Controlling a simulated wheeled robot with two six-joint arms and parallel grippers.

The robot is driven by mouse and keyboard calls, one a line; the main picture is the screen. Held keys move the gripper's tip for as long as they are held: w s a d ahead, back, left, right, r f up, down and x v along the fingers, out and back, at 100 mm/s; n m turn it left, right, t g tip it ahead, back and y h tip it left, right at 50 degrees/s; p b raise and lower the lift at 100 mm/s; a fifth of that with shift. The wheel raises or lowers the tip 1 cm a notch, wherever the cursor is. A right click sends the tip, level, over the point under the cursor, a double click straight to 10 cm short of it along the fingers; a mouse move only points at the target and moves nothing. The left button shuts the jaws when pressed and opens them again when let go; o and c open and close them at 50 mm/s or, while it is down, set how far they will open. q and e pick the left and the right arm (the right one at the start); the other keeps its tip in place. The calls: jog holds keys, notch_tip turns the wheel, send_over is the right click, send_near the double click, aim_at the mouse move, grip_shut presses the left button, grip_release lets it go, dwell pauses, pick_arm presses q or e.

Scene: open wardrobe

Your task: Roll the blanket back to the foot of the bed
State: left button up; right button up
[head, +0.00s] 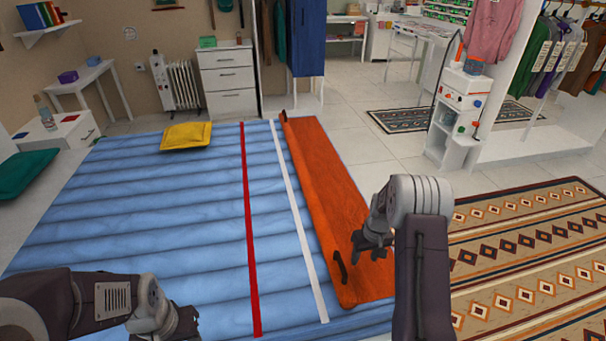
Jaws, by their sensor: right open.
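The orange blanket (325,195) lies as a long strip along the right side of the blue bed (180,215). It has a dark loop handle (341,270) near its front left corner and another (284,117) at its far left corner. A red line (248,210) and a white line (298,220) run along the bed, left of the blanket. My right gripper (361,246) is open above the blanket's front part, just right of the near handle; I see no contact. My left gripper (188,326) is over the bed at the bottom edge; its jaw opening is unclear.
A yellow cushion (186,136) lies on the far left of the bed. A green cushion (26,172) and a white bedside table (58,130) stand to the left. A patterned rug (530,250) covers the floor at right.

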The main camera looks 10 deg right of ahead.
notch_tip(320, 180, up, 7)
jog(key=p, duration=0.5)
jog(key=shift+s+r+p, duration=0.15)
jog(key=shift+s+p, duration=0.15)
jog(key=shift+s, duration=0.1)
